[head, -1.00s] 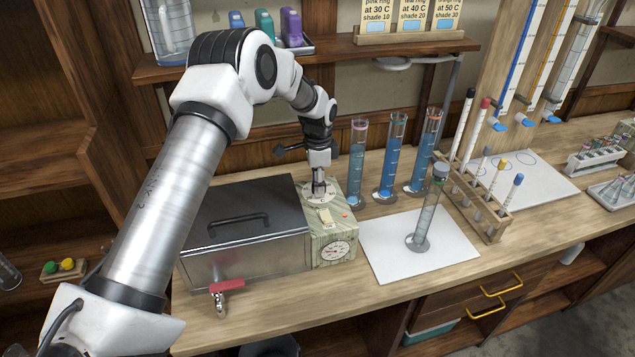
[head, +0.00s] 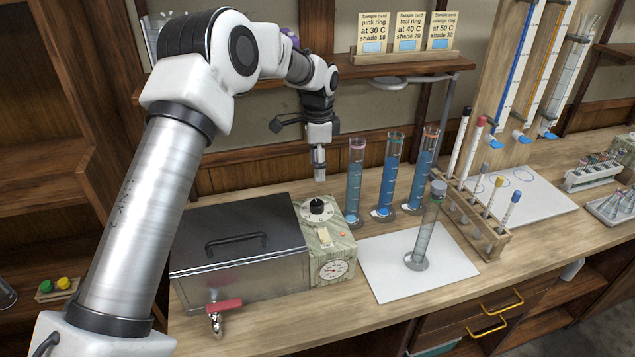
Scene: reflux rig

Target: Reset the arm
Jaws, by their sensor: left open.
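My left arm comes in from the left and reaches over the metal water bath (head: 240,255). My left gripper (head: 319,176) points down, open and empty, in the air above the bath's control box (head: 328,250). The black dial (head: 317,206) on top of the box shows just below the fingertips, with a gap between them. The gripper is small here and its fingers look close together. My right gripper is not in view.
Blue-filled cylinders (head: 388,175) with rings stand right of the gripper. A clear cylinder (head: 423,235) stands on a white mat (head: 378,283). A wooden rack (head: 492,243) with several tubes is farther right. A shelf (head: 400,66) with sample cards hangs behind the arm.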

